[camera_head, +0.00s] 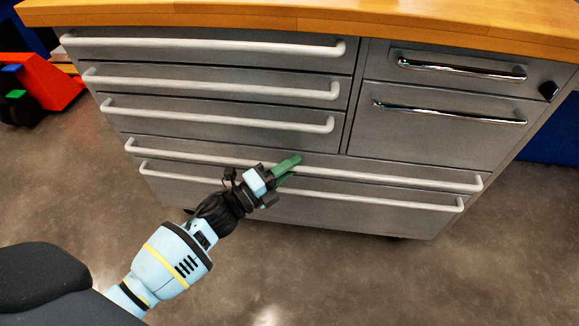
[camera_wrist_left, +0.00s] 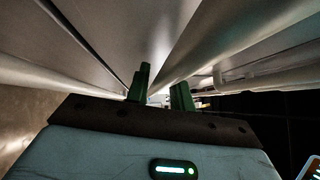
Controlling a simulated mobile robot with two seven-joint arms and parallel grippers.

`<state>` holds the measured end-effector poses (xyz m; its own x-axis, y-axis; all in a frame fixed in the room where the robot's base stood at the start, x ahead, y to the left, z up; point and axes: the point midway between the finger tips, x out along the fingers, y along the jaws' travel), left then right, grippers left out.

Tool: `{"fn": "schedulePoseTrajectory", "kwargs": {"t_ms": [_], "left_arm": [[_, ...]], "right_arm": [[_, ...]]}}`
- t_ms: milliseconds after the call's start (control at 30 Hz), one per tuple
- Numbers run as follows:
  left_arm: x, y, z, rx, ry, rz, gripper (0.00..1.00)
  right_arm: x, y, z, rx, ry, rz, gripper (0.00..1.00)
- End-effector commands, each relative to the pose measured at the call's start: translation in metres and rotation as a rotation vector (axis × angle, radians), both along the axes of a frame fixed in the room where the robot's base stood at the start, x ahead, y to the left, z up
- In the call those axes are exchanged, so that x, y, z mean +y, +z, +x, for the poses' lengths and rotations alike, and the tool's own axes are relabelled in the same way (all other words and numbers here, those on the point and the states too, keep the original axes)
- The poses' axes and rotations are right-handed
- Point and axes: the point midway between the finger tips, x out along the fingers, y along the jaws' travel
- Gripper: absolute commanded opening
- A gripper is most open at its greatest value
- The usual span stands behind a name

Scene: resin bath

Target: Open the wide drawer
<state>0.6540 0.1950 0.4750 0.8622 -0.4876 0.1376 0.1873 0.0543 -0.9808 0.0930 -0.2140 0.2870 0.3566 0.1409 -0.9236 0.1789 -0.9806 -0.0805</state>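The grey metal cabinet has two full-width drawers low down, both closed. The upper wide drawer (camera_head: 402,177) has a long pale handle (camera_head: 390,178); the bottom wide drawer has another handle (camera_head: 400,204). My left gripper (camera_head: 289,169), with green fingers, is at the middle of the upper wide handle and covers a short piece of it. In the left wrist view the fingers (camera_wrist_left: 160,94) are apart, and a pale handle bar (camera_wrist_left: 215,40) runs back toward the gap between them. Contact with the bar cannot be made out. My right gripper is not in view.
Three narrower drawers with pale handles (camera_head: 205,45) lie above on the left. Two drawers with shiny handles (camera_head: 460,69) lie on the right. A wooden top (camera_head: 300,17) overhangs them. The floor (camera_head: 400,285) in front is clear. A red-orange object (camera_head: 45,80) stands at left.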

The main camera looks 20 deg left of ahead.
Motion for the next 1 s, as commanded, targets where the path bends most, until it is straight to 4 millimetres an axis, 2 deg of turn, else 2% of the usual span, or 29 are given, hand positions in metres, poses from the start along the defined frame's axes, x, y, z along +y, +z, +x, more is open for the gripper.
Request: {"fn": "schedulePoseTrajectory", "kwargs": {"t_ms": [67,233,667,867,1000], "left_arm": [[0.000,0.000,0.000,0.000,0.000,0.000,0.21],[0.000,0.000,0.000,0.000,0.000,0.000,0.00],[-0.002,0.000,-0.007,0.001,-0.001,-0.002,0.00],[-0.010,0.001,-0.035,0.002,-0.002,-0.004,0.00],[-0.019,0.002,-0.067,0.004,-0.001,-0.005,0.00]], "right_arm": [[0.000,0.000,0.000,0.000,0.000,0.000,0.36],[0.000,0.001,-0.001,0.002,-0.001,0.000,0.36],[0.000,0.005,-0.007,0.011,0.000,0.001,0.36],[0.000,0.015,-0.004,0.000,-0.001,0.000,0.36],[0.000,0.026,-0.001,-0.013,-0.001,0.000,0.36]]}}
